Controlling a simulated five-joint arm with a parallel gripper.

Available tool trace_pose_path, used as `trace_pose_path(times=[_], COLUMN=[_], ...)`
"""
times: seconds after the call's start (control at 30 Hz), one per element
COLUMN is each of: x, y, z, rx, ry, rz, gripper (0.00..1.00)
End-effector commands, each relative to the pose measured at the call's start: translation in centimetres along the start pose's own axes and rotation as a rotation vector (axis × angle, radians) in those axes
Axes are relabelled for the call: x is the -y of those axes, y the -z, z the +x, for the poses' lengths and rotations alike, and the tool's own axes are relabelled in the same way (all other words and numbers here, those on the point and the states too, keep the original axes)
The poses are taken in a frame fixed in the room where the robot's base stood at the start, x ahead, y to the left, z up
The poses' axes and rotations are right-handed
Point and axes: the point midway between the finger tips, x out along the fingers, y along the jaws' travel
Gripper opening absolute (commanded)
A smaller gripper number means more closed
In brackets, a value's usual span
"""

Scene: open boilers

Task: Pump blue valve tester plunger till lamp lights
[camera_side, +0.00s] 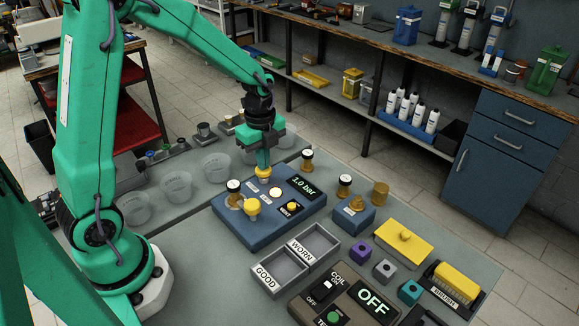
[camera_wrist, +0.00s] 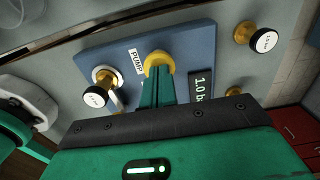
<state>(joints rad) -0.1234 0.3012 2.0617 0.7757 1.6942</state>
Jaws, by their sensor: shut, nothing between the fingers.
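The blue valve tester (camera_side: 240,233) lies on the bench, and its display (camera_side: 303,187) reads 1.0 bar. My gripper (camera_side: 263,166) is shut and points straight down, its fingertips at the yellow pump plunger (camera_side: 264,177). In the wrist view the shut fingers (camera_wrist: 158,72) overlap the yellow plunger cap (camera_wrist: 155,58) beside the PUMP label (camera_wrist: 136,62); contact looks likely. An amber dome (camera_side: 291,207) sits on a dark labelled plate of the tester; I cannot tell whether it is lit. A brass valve with a white-topped black cap (camera_side: 233,187) stands on the tester's left side.
A second yellow knob (camera_side: 252,207) stands on the tester's front. Other brass valves (camera_side: 344,185) stand to its right and behind. GOOD (camera_side: 278,270) and WORN (camera_side: 315,243) trays lie in front. A coil box (camera_side: 345,300) showing OFF is at the front. Clear cups line the left.

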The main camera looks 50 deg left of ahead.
Motion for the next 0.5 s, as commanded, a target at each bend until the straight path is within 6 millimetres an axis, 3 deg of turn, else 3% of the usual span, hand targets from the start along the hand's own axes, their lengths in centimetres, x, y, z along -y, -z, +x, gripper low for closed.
trace_pose_path(times=[0.27,0.5], x=[-0.13,-0.09], y=[0.02,0.01], z=[0.55,-0.41], rx=[-0.001,0.0], ry=[-0.006,-0.004], rz=[0.0,0.0], gripper=[0.0,0.0])
